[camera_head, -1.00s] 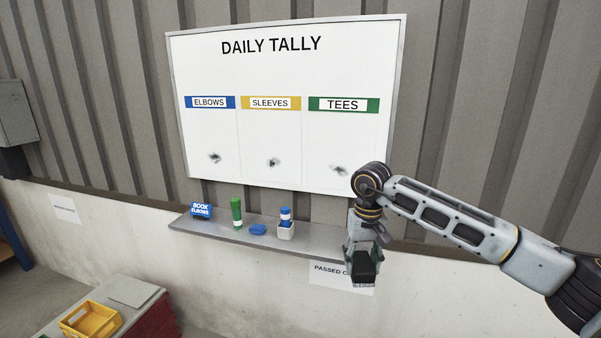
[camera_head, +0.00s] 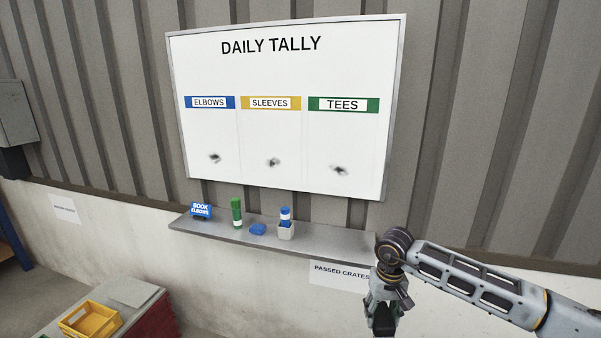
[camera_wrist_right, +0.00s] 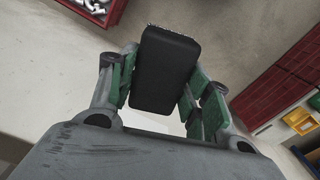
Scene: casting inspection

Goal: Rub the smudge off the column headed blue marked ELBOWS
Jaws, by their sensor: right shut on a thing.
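The white DAILY TALLY board (camera_head: 290,130) hangs on the wall. Its blue header ELBOWS (camera_head: 209,102) tops the left column, and a dark smudge (camera_head: 215,158) sits low in that column. My right gripper (camera_head: 383,318) is low at the right, below the board and in front of the wall. In the right wrist view my right gripper (camera_wrist_right: 163,78) is shut on a black block with rounded corners (camera_wrist_right: 166,60), which looks like an eraser. The block is well clear of the board. My left gripper is not in view.
Dark smudges also mark the SLEEVES column (camera_head: 273,163) and the TEES column (camera_head: 339,170). A yellow crate (camera_head: 90,320) stands lower left.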

